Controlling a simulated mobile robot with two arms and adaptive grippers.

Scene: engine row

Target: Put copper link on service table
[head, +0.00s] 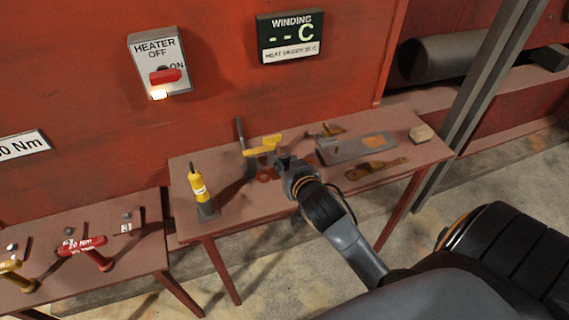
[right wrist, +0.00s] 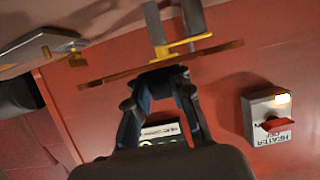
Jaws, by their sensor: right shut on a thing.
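In the right wrist view the link is a long brown bar (right wrist: 115,76) across the fingertips (right wrist: 160,75). It appears raised off the table top; the fingers hide its middle part. I cannot tell from any marking which table is the service table. My left gripper is out of view.
On this table stand a yellow bottle-like tool (head: 198,188), a grey plate (head: 345,150), a brass piece (head: 376,169) and a tan block (head: 421,133). A second table (head: 125,258) at lower left holds red and yellow tools. The red wall carries a heater switch (head: 158,60).

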